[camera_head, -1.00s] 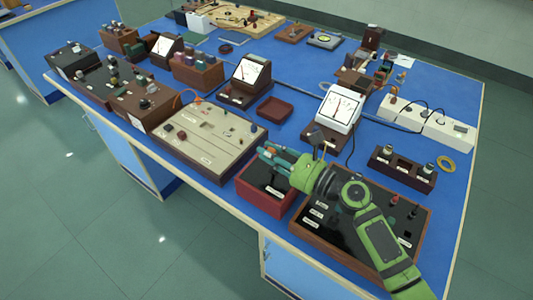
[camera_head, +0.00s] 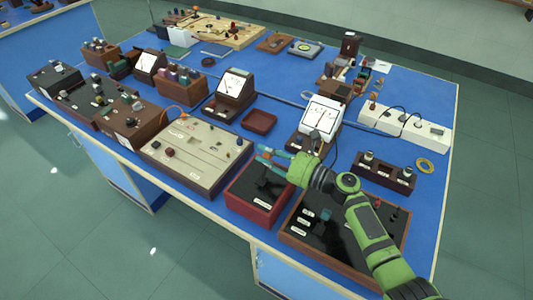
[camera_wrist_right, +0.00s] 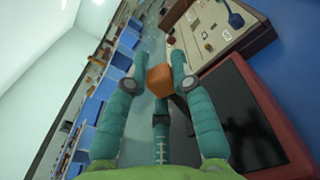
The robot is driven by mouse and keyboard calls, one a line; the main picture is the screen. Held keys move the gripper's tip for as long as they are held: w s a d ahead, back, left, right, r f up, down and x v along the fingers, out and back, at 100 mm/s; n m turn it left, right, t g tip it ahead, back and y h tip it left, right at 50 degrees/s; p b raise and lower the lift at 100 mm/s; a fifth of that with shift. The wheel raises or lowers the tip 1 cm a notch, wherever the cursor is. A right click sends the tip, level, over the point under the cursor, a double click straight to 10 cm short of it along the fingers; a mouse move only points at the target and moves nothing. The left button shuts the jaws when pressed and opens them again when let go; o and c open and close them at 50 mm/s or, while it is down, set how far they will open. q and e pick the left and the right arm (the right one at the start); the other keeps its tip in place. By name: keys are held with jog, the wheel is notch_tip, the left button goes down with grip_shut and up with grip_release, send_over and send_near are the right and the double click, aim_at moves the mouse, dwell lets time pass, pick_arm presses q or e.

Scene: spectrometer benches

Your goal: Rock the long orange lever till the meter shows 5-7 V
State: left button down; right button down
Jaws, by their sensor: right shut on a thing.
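My right gripper (camera_head: 268,158) is over the back part of a red box (camera_head: 257,211) with a black top. Its teal fingers are shut on an orange block-shaped grip (camera_wrist_right: 160,79), which shows between the fingertips in the right wrist view. The grip looks like the orange lever's end; the lever's shaft is hidden. A white-faced dial meter (camera_head: 321,116) stands behind the gripper, and another dial meter (camera_head: 235,84) stands farther left. Their needle readings are too small to tell. My left gripper is not in view.
A beige panel box (camera_head: 190,160) stands close left of the red box. A brown-framed black panel (camera_head: 345,240) lies to the right, under my right arm. A red-brown tray (camera_head: 259,121) and a white power strip (camera_head: 405,124) are farther back. Blue bench top shows between them.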

jog(key=shift+w+r, duration=0.25)
jog(key=shift+r, duration=0.2)
jog(key=c, duration=1.1)
grip_release()
jog(key=shift+s+f, duration=0.15)
jog(key=shift+f, duration=0.1)
jog(key=shift+s+d+f, duration=0.1)
jog(key=shift+s+d, duration=0.1)
jog(key=shift+d, duration=0.1)
jog(key=v, duration=1.1)
jog(key=shift+s+d, duration=0.1)
jog(key=shift+d, duration=0.05)
